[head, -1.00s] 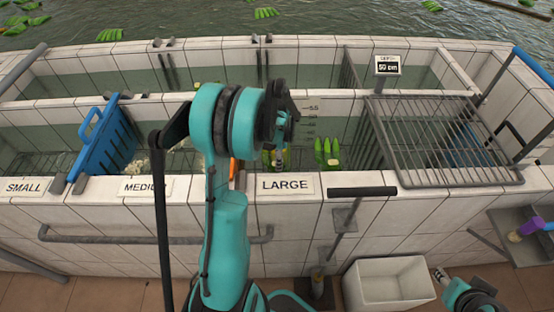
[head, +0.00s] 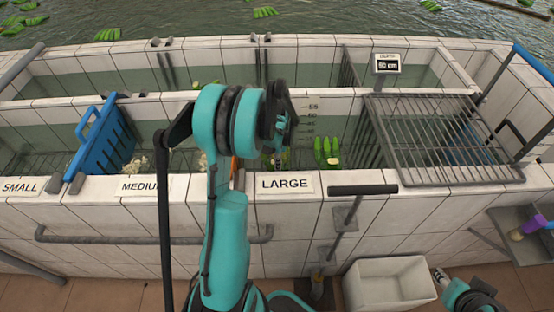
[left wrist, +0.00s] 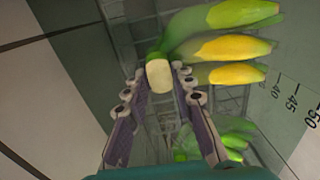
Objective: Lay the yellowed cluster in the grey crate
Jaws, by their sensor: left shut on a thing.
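The yellowed cluster (left wrist: 232,48) has yellow and green fingers that point right in the left wrist view. Its pale cut crown (left wrist: 158,74) sits between the fingertips of my left gripper (left wrist: 161,82), which is shut on it. In the head view my left gripper (head: 279,150) is low in the tank behind the LARGE label, and the arm hides most of the cluster. The pale grey crate (head: 388,275) stands empty on the floor in front of the tank. My right gripper (head: 439,275) is beside the crate's right edge; its jaws are too small to read.
A green cluster (head: 326,150) is in the tank right of my left gripper, and more green fingers (left wrist: 235,140) show below. A wire rack (head: 440,140) covers the tank's right part. A blue divider (head: 103,140) stands at left. The tiled front wall (head: 120,215) carries a rail.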

